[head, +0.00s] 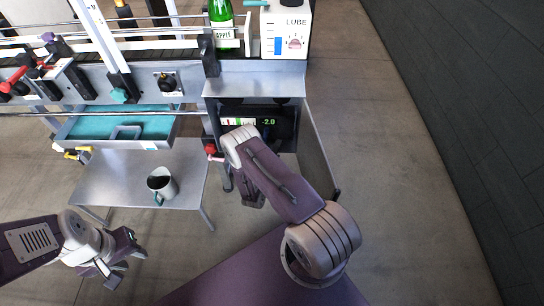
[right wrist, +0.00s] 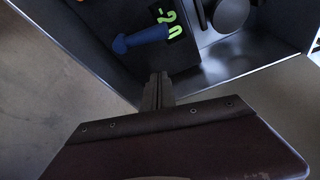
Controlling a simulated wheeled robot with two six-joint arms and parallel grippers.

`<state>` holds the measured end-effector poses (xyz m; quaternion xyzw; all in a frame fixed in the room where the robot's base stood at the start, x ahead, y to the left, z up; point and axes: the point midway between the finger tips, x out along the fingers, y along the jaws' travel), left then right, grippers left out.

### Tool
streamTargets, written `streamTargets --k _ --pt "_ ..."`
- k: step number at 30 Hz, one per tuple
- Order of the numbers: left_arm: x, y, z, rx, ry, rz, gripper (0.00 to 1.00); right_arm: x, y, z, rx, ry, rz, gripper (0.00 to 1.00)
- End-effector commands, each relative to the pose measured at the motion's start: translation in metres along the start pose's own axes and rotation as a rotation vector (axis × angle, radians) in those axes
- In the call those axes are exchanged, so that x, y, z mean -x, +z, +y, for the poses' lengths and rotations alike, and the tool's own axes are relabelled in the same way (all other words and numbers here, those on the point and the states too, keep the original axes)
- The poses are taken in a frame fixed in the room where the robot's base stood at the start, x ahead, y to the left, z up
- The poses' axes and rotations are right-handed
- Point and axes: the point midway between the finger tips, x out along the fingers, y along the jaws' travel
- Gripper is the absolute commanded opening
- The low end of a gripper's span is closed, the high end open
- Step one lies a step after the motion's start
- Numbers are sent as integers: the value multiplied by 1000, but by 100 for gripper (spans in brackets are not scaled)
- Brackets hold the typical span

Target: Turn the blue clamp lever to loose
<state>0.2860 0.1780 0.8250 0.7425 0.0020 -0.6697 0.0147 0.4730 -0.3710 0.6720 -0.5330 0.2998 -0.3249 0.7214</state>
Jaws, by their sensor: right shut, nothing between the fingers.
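The blue clamp lever (right wrist: 142,40) shows in the right wrist view, with a rounded knob at its left end. It lies in front of a dark panel with green digits. My right gripper (right wrist: 158,92) is shut and empty, just below the lever and apart from it in the picture. In the head view my right arm reaches to the front of the display bay, and I cannot make out the blue lever there. My left gripper (head: 125,267) is open and empty at the lower left, over the floor.
The display box (head: 258,121) reads -2.0. A red-knobbed lever (head: 211,150) stands left of my right arm. The floor at right is clear.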

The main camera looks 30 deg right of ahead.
Motion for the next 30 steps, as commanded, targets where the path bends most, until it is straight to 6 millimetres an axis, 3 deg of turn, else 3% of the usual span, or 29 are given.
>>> streamTargets --k 3,9,20,30 --pt "-2 0 0 0 0 0 36 -7 19 0 -3 -2 -4 0" --pt "-3 0 0 0 0 0 36 -12 37 0 -1 0 -1 0" --pt "-3 0 0 0 0 0 36 -12 39 0 0 0 0 0" --pt "-9 1 0 0 0 0 36 -12 55 0 -2 0 -5 0"
